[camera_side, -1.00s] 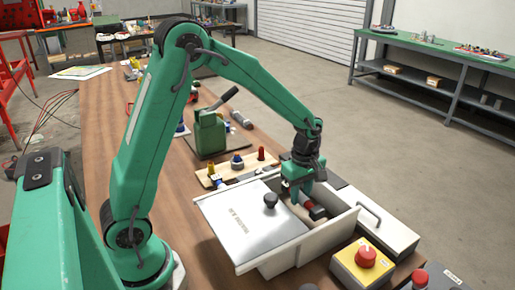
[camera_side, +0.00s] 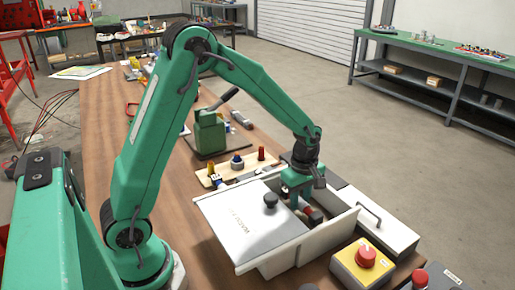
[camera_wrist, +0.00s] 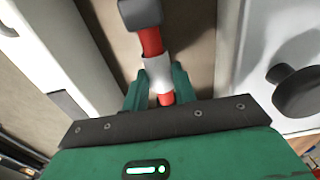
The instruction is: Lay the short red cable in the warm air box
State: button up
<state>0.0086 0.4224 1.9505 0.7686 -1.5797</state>
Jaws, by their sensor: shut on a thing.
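My gripper (camera_side: 303,205) is reaching down into the open part of the white warm air box (camera_side: 345,232). It is shut on the short red cable (camera_side: 308,211). In the wrist view the fingers (camera_wrist: 158,82) pinch the cable's white band, with red cable (camera_wrist: 151,41) and a dark end piece (camera_wrist: 140,12) beyond. The cable is between the box walls; whether it touches the floor is unclear. The box's white lid (camera_side: 245,222), with a black knob (camera_side: 270,201), covers the left part of the box. The lid's knob also shows in the wrist view (camera_wrist: 302,90).
A white drawer-like unit with a handle (camera_side: 390,238) stands right of the box. A yellow box with a red button (camera_side: 366,262) is in front. A wooden rack with coloured pegs (camera_side: 238,168) and a green lever press (camera_side: 208,133) stand behind.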

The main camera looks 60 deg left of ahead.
jog(key=shift+f, duration=1.1)
jog(key=o, duration=0.9)
jog(key=shift+o, duration=0.2)
jog(key=shift+r, duration=0.1)
notch_tip(320, 180, up, 7)
jog(key=shift+r, duration=0.35)
